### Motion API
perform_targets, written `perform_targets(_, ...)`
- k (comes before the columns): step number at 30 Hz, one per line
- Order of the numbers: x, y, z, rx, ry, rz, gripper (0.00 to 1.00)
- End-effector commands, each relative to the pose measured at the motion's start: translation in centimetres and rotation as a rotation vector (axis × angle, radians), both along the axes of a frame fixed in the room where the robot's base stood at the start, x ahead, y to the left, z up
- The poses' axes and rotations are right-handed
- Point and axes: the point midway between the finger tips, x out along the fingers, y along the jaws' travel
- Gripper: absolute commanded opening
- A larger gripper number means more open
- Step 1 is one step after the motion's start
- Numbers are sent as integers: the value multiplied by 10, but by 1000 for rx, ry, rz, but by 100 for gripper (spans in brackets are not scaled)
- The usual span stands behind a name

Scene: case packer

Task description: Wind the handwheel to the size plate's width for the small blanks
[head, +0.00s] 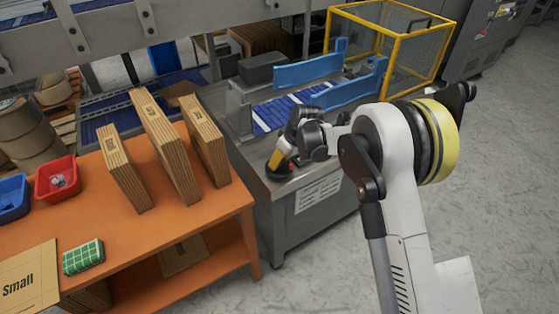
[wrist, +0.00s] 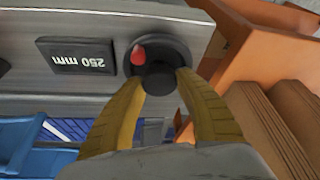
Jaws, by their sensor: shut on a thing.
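In the wrist view the handwheel (wrist: 175,50) is a dark disc with a red mark or knob at its upper left. My gripper (wrist: 160,82) has its two yellow fingers shut on a black round part of the wheel. A dark plate (wrist: 77,57) beside it reads "250 mm", upside down in this view. A white plate (head: 318,193) with small print, too small to read, is on the machine's front. A brown sheet marked "Small" (head: 18,302) lies on the orange table.
Several stacks of brown blanks (head: 124,170) stand on the orange table (head: 140,240). A red bin (head: 56,180), a blue bin (head: 12,197) and a green checked block (head: 83,257) are also there. Blue guides (head: 308,71) flank the conveyor. A yellow-framed cage (head: 390,50) stands behind.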

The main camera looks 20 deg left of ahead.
Motion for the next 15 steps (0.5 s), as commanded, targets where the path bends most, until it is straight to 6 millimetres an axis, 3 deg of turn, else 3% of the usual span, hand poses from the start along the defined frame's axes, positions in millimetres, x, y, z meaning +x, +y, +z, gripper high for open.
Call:
perform_targets(8,0,0,-1,0,0,-29,10)
perform_targets(15,-1,1,-1,0,0,-155,10)
